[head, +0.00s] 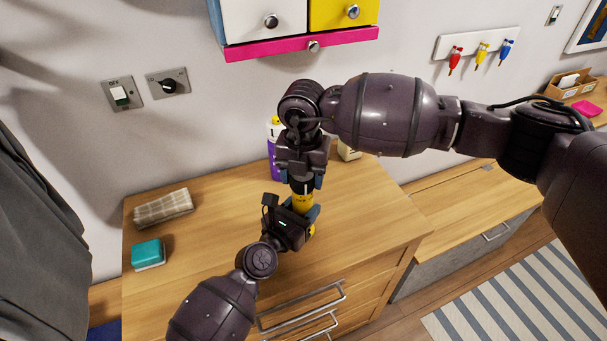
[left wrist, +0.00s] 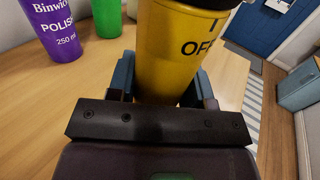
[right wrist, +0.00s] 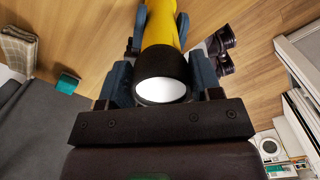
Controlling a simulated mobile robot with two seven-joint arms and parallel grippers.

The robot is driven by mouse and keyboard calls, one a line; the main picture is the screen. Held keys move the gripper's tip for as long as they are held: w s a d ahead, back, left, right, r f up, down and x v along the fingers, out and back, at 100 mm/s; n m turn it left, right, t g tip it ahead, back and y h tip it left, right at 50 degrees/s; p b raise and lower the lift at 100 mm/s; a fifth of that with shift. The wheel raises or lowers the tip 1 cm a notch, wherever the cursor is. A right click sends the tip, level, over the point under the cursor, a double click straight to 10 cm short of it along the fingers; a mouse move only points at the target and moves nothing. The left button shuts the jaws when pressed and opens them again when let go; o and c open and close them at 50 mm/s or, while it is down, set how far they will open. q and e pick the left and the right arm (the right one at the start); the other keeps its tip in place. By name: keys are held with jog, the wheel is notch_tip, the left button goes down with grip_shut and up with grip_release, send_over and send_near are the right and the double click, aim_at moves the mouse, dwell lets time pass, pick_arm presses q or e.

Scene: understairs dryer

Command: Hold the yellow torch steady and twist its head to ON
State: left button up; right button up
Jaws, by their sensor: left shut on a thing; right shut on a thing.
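The yellow torch (head: 303,203) stands upright over the wooden cabinet top, between my two grippers. My left gripper (head: 300,212) is shut on its yellow body from the front. In the left wrist view the torch body (left wrist: 172,55) fills the middle, with a mark and the word "OFF" near its top right. My right gripper (head: 302,178) comes from above and is shut on the black torch head. In the right wrist view the head (right wrist: 163,72) shows its pale lens between the fingers, with the yellow body beyond. Whether the torch base touches the top is hidden.
A purple polish bottle (left wrist: 52,28) and a green container (left wrist: 108,18) stand behind the torch. A folded checked cloth (head: 163,206) and a teal sponge (head: 148,254) lie at left. Drawers (head: 290,32) hang above. The front right of the cabinet top (head: 385,225) is clear.

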jog(key=n, duration=0.4)
jog(key=shift+a, duration=0.1)
jog(key=shift+n, duration=1.7)
jog(key=o, duration=0.9)
notch_tip(320, 180, up, 12)
jog(key=shift+r, duration=0.1)
